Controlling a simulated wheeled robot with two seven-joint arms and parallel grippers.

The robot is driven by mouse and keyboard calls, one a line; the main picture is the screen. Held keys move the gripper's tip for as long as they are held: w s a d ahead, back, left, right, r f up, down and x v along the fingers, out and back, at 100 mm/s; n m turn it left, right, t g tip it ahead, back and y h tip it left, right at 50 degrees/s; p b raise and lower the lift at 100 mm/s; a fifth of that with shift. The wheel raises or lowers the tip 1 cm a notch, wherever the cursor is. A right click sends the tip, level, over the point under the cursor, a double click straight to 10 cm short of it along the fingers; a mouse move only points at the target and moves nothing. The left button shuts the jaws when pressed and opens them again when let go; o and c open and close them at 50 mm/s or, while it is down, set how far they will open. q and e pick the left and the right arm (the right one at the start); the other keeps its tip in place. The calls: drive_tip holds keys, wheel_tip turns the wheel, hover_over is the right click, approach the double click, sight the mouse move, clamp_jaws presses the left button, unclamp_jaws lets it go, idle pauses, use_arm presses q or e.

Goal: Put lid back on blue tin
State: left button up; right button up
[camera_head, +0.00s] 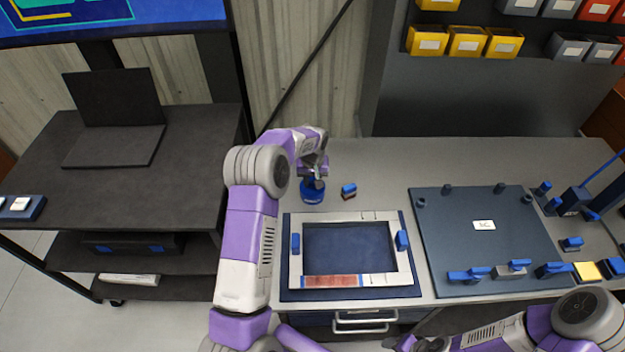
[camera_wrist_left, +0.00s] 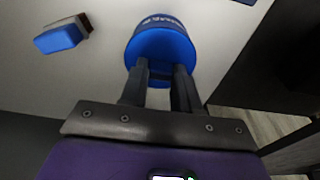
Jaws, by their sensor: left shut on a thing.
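The blue tin (camera_head: 313,193) stands on the grey bench at the back left, behind the framed panel. My left gripper (camera_head: 314,176) is right above it, pointing down. In the left wrist view, the fingers are shut on a small blue part in the middle of the round blue lid (camera_wrist_left: 150,45). The tin's darker side with pale lettering (camera_wrist_left: 160,19) shows just beyond the lid. The lid looks on or very close to the tin; I cannot tell whether it is fully seated. My right gripper (camera_head: 418,343) is partly cut off at the bottom edge.
A blue-and-brown block (camera_head: 349,190) lies right of the tin. In front is a framed panel (camera_head: 345,216) with blue handles. A dark board (camera_head: 470,215) with blue clamps lies right. A dark cart (camera_head: 50,180) with a laptop stands left.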

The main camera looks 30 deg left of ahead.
use_arm(q)
drive_tip(key=shift+f, duration=0.1)
idle(0.8)
drive_tip(key=o, duration=1.6)
drive_tip(key=shift+r+p, duration=2.1)
drive_tip(key=shift+r, duration=1.45)
clamp_jaws()
drive_tip(key=shift+f, duration=0.25)
